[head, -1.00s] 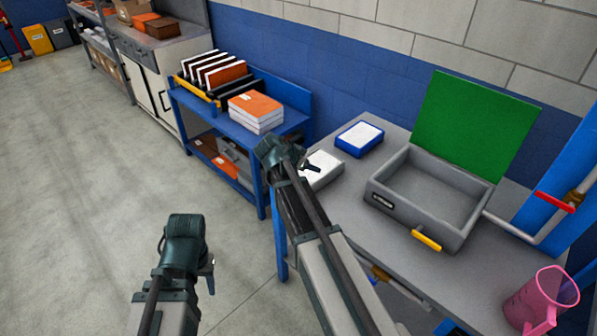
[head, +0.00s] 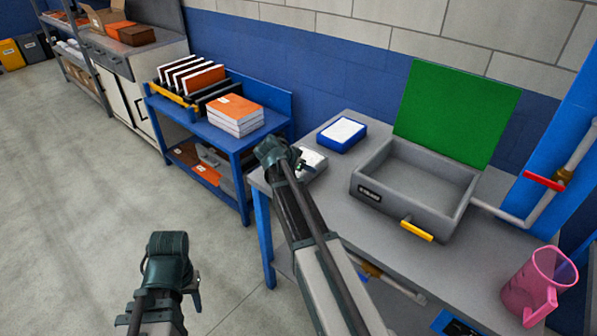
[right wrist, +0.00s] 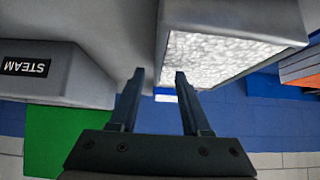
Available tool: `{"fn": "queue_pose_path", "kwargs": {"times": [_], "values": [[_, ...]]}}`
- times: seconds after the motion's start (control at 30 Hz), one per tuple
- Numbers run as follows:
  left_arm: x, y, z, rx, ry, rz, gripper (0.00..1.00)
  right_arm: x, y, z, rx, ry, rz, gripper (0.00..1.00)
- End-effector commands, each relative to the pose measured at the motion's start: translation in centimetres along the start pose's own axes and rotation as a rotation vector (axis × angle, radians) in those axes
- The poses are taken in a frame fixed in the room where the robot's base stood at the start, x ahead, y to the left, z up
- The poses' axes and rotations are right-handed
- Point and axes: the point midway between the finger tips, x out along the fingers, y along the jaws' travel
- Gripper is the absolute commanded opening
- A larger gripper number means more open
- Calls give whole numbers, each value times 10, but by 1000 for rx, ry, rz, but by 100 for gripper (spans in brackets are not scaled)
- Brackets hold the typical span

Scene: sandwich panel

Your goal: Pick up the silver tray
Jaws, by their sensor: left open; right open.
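The silver tray (head: 316,160) is a small grey box with a grainy white fill, on the left end of the grey table. My right gripper (head: 299,160) is over it and hides part of it in the head view. In the right wrist view the tray (right wrist: 235,20) fills the upper right. There my right gripper (right wrist: 160,74) is open, with its fingertips on either side of the tray's near corner in the picture. I cannot tell whether they touch it. My left gripper (head: 192,287) is open, low over the floor, away from the table.
A blue tray (head: 341,134) stands just behind the silver tray. A grey steam box (head: 416,185) with a raised green lid (head: 458,110) and yellow handle is to the right. A pink jug (head: 540,285) stands at the front right. A blue cart (head: 230,140) is at the left.

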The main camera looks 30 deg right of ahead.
Motion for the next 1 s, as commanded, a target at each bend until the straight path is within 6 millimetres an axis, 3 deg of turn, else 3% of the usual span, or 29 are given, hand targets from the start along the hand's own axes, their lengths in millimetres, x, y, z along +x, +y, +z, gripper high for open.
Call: {"fn": "queue_pose_path", "kwargs": {"times": [0.3,0.57,0.83,1.0], "values": [[35,3,-2,0,0,0,48,45,2,4,1,0,2,48],[34,3,-2,0,0,0,48,47,3,1,-1,0,0,48],[34,3,-2,0,0,0,48,47,3,2,0,0,0,2],[34,3,-2,0,0,0,48,47,3,2,0,0,0,0]]}}
